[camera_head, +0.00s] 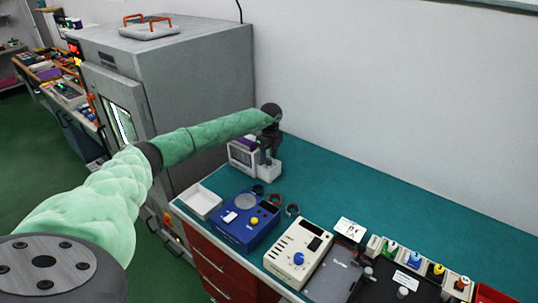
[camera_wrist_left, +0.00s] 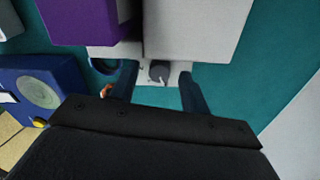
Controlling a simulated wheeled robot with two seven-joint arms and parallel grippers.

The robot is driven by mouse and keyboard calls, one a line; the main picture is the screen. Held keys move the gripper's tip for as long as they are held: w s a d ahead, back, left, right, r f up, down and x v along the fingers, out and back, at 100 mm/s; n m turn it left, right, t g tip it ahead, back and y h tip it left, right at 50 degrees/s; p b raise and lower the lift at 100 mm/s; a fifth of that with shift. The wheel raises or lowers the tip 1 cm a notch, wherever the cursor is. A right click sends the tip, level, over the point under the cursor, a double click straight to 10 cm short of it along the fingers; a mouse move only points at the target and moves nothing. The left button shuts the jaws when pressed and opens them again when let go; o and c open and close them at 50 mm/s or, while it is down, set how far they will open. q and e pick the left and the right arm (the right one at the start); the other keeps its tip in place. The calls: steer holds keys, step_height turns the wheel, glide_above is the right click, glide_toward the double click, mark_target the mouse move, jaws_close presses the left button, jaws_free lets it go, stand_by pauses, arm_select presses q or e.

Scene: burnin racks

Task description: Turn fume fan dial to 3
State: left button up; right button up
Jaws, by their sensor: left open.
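The fume fan dial (camera_wrist_left: 159,71) is a small dark grey knob with a pale pointer mark, on the light grey front foot of the fume unit, in the left wrist view. The fume unit (camera_head: 242,156) is a pale box with a purple part, at the back of the bench in the head view. My left gripper (camera_head: 267,156) points down over this unit and hides the dial there. In the left wrist view my left gripper (camera_wrist_left: 157,76) is open, with one finger on each side of the dial and gaps between. The dial's numbers cannot be read.
A white tray (camera_head: 190,207), a blue device (camera_head: 229,231) with a yellow knob, and a cream device (camera_head: 286,261) with a blue knob stand in front. Small dark rings lie nearby. A large grey oven (camera_head: 190,75) stands left. The bench behind right is clear.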

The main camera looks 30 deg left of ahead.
arm_select(q)
steer(key=shift+f, duration=0.4)
arm_select(e)
steer(key=shift+s+d, duration=0.1)
steer(key=shift+s, duration=0.35)
arm_select(q)
steer(key=c, duration=1)
arm_select(e)
steer(key=shift+s+f, duration=0.1)
steer(key=shift+f, duration=0.05)
steer(key=shift+f, duration=0.1)
